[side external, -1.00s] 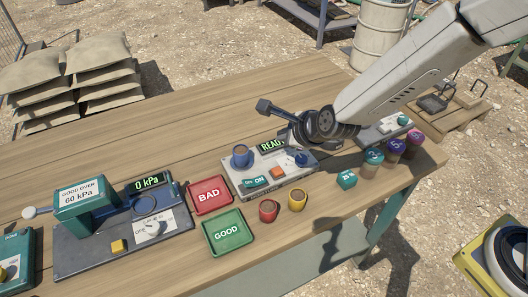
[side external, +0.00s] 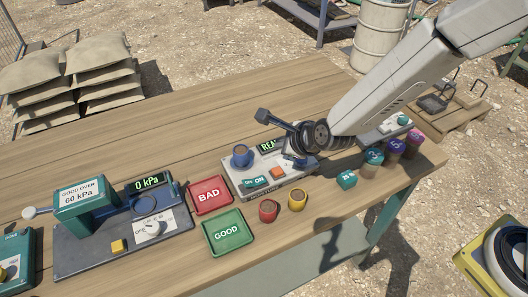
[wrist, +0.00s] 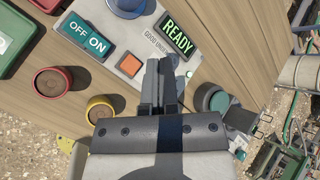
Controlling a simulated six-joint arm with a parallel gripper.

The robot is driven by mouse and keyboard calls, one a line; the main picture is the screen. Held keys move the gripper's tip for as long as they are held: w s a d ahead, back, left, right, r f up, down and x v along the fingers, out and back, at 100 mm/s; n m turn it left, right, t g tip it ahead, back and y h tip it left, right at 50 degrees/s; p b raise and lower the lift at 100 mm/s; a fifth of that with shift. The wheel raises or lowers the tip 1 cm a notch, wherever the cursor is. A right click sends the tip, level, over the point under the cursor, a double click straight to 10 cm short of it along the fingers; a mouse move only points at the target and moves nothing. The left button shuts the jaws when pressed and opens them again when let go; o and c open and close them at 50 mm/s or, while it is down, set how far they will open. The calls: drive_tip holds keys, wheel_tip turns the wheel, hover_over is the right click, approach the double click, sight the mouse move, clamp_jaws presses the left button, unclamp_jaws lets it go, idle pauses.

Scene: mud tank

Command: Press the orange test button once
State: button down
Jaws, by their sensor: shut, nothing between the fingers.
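The orange test button (side external: 278,172) is a square on the top of the light grey tester box (side external: 246,188). In the wrist view the orange button (wrist: 130,64) lies just left of the fingertips, uncovered. My gripper (wrist: 159,62) is shut and empty, over the box's right part, apart from the button in the picture. Its height above the box is hard to tell. In the side view my gripper (side external: 296,160) hangs behind and right of the button. The READY display (wrist: 177,35) is lit green, and in the side view my wrist partly hides it.
The box also carries an OFF/ON switch (wrist: 87,38) and a blue cup (side external: 241,155). Red (side external: 268,211) and yellow (side external: 297,200) pots stand in front. BAD (side external: 210,195) and GOOD (side external: 228,232) trays lie left. Several capped jars (side external: 373,162) stand right.

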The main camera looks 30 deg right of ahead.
sight(275, 167)
drive_tip(key=shift+f, duration=3.25)
drive_tip(key=shift+f, duration=0.95)
idle(0.9)
drive_tip(key=shift+r, duration=0.95)
drive_tip(key=shift+r, duration=2.5)
drive_tip(key=shift+d, duration=0.1)
